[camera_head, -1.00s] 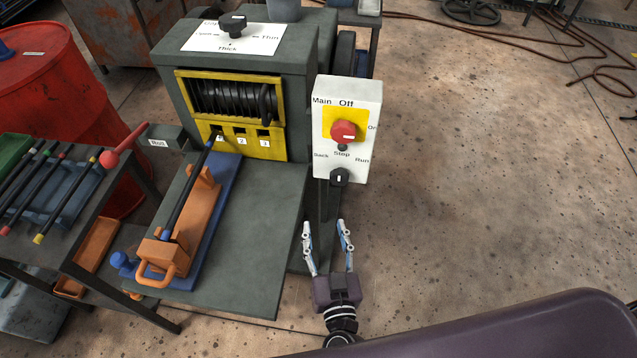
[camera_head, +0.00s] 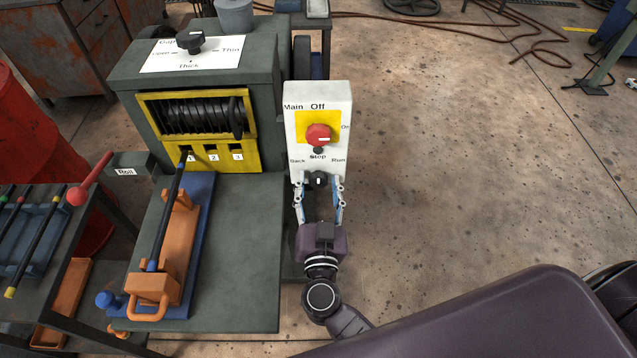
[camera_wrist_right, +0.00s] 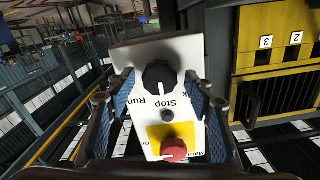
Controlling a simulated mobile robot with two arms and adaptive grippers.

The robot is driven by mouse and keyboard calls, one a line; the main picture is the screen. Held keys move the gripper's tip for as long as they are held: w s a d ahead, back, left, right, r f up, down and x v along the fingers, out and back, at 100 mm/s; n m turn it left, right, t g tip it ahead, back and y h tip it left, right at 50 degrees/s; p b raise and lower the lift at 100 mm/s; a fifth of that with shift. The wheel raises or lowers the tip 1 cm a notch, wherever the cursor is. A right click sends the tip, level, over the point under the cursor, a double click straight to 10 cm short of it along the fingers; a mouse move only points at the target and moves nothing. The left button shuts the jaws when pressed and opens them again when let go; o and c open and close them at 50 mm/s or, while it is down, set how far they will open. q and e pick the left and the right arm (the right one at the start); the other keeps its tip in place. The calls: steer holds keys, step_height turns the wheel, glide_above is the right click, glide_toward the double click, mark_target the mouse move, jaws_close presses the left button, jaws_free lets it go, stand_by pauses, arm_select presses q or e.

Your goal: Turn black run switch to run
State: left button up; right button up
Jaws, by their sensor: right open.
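The black run switch (camera_head: 318,180) sits low on the white control box, under the labels Back, Stop and Run. Its white mark points up towards Stop. In the right wrist view the black knob (camera_wrist_right: 159,77) shows between the fingers. My right gripper (camera_head: 319,190) is open, with one finger on each side of the box's lower part. I cannot tell whether the fingers touch the knob. The white control box (camera_head: 296,142) also carries a red main switch (camera_head: 318,134) on a yellow plate. My left gripper is not in view.
The grey machine (camera_head: 195,85) with a black drum and yellow panel stands left of the box. A grey table (camera_head: 235,270) holds an orange tool (camera_head: 178,235). A tool bench with rods is at far left. The floor on the right is open.

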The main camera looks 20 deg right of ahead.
steer(key=shift+c, duration=0.5)
steer(key=c, duration=1.1)
steer(key=shift+o, duration=0.2)
steer(key=shift+m, duration=0.5)
steer(key=m+p, duration=0.1)
steer(key=m, duration=0.5)
steer(key=shift+d, duration=0.1)
steer(key=shift+f+m, duration=0.1)
steer(key=shift+m, duration=1.4)
